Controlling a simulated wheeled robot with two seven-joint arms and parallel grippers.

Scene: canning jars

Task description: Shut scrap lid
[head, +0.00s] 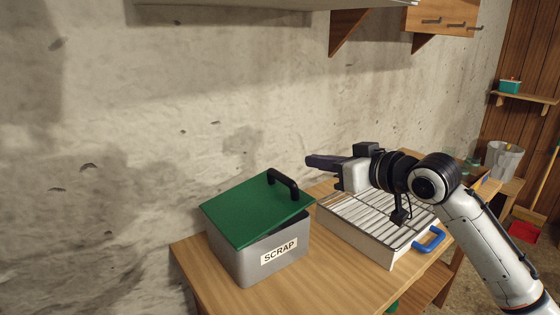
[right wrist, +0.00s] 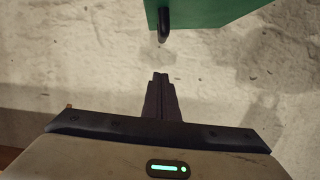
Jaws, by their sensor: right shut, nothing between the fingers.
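The grey scrap box (head: 235,262) stands on the wooden table and has a white SCRAP label (head: 279,251). Its green lid (head: 245,208) sits tilted on the box, with a narrow dark gap under its right part. A black handle (head: 284,184) is on the lid's right side. The lid (right wrist: 210,12) and its handle (right wrist: 163,24) also show at the top of the right wrist view. My right gripper (head: 310,161) is shut and empty, above and to the right of the handle, apart from it. Its closed fingers also show in the wrist view (right wrist: 160,88). My left gripper is out of view.
A white tray with a wire rack (head: 355,240) and a blue handle (head: 430,240) sits right of the box, under my right arm. A wall shelf (head: 270,3) hangs above. A grey bucket (head: 503,160) stands farther right. Bare table (head: 310,285) lies in front.

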